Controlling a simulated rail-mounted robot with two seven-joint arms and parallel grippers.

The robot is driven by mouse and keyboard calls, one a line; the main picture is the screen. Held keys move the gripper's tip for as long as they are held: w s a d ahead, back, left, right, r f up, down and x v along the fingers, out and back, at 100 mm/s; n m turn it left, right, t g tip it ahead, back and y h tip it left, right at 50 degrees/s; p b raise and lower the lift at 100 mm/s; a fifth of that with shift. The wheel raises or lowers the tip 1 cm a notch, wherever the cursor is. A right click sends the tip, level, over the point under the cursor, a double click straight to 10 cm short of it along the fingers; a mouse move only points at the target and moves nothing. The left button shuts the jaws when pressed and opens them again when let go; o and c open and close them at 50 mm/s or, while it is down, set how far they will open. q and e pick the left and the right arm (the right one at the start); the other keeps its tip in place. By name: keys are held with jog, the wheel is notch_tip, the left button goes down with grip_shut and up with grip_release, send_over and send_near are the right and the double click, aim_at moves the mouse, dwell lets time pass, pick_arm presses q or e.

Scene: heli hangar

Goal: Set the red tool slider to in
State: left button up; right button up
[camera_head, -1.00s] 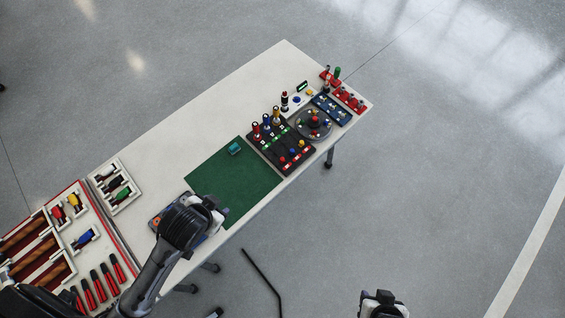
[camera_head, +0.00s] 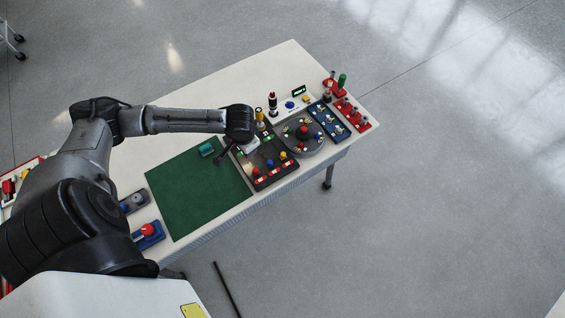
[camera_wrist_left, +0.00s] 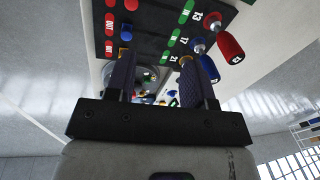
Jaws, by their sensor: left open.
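The black panel (camera_head: 266,182) lies on the table with red, blue and yellow slider knobs along its front side. The red knob (camera_head: 256,172) is at the red-label end. It also shows cut off at the top of the left wrist view (camera_wrist_left: 131,5), near a red OUT label (camera_wrist_left: 109,25); a green IN label (camera_wrist_left: 188,10) lies across the panel. My left gripper (camera_wrist_left: 158,78) is open, its fingers apart and empty near the panel. A red handle (camera_wrist_left: 229,47) marked 13 and a blue handle (camera_wrist_left: 208,68) stand beside the green labels. My right gripper is out of view.
A yellow-topped handle (camera_head: 260,114) stands at the panel's rear; my arm hides the neighbouring ones. A round grey turntable (camera_head: 316,146) with coloured pieces sits right of the panel. A green mat (camera_head: 190,196) to the left is mostly clear, with a teal block (camera_head: 207,150).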

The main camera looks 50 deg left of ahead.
aim_at(255, 170)
pick_arm(q)
jog(key=f+n, duration=0.2)
jog(key=f, duration=0.2)
jog(key=d+f+n+h+b, duration=0.1)
jog(key=f+n, duration=0.2)
jog(key=f, duration=0.2)
jog(key=d+f+n+b, duration=0.1)
jog(key=f+n, duration=0.1)
jog(key=f, duration=0.2)
jog(key=shift+w+d+f+g+h, duration=0.2)
jog(key=shift+w+f+g+h, duration=0.1)
jog(key=shift+f, duration=0.45)
grip_shut()
